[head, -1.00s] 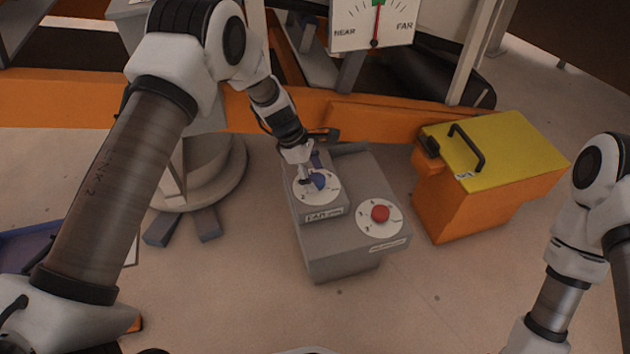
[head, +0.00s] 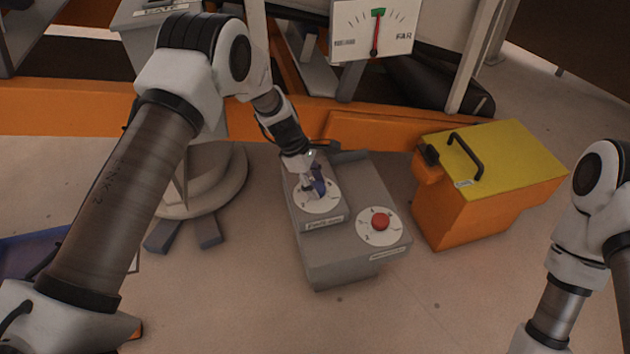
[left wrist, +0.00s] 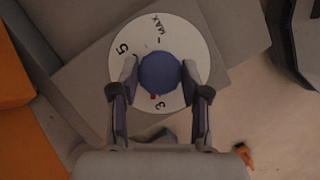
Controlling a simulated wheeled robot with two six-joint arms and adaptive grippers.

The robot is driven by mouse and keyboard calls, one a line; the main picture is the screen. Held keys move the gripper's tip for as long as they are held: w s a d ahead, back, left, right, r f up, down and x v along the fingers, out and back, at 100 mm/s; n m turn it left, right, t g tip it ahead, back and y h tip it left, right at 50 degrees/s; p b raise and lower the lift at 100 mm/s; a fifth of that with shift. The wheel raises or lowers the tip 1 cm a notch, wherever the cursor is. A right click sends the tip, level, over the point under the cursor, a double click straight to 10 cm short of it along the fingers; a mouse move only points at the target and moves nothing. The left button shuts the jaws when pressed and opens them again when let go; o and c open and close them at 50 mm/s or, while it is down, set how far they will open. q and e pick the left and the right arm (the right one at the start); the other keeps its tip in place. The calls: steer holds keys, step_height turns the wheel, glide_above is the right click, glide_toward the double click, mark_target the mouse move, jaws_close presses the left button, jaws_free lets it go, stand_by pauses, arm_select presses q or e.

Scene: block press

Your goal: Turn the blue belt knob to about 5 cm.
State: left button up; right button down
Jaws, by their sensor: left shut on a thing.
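The blue belt knob (head: 318,186) sits on a white numbered dial on the grey control box (head: 345,262). In the left wrist view the knob (left wrist: 159,73) is round, with a red mark on the dial side close to the 3; the 5 and MAX are on the far side. My left gripper (head: 312,180) is shut on the knob, one finger on each side (left wrist: 158,85). The red knob (head: 381,221) stands on a second dial, untouched. My right arm is at the right edge; its gripper is out of view.
A gauge (head: 372,32) above has its needle pointing straight up at a green mark. An orange box with a yellow lid (head: 495,155) and black handle stands right of the control box. Clear floor lies in front.

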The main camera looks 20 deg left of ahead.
arm_select(q)
steer(key=m+g+p, duration=0.1)
steer(key=m+p, duration=0.1)
steer(key=m, duration=0.1)
steer(key=shift+w+m+g+p, duration=0.1)
steer(key=shift+m+g+p, duration=0.25)
steer(key=shift+m, duration=0.55)
steer(key=shift+f+m+g+y, duration=0.1)
steer(key=shift+m+g+y, duration=0.3)
steer(key=shift+m, duration=0.5)
steer(key=m+g, duration=0.1)
steer(key=m, duration=0.2)
steer(key=shift+w+d+m+y+b, duration=0.1)
steer(key=shift+m+y+b, duration=0.2)
steer(key=shift+y, duration=0.1)
steer(key=m, duration=0.2)
steer(key=m+y+b, duration=0.1)
steer(key=m, duration=0.1)
steer(key=shift+d+m+g+y, duration=0.1)
steer(key=shift+m+g+y, duration=0.2)
steer(key=shift+g, duration=0.05)
steer(key=m+y, duration=0.1)
steer(key=m, duration=0.1)
steer(key=shift+m, duration=0.3)
steer(key=shift+d+m+y, duration=0.1)
steer(key=shift+m+y, duration=0.5)
steer(key=shift+m, duration=1.1)
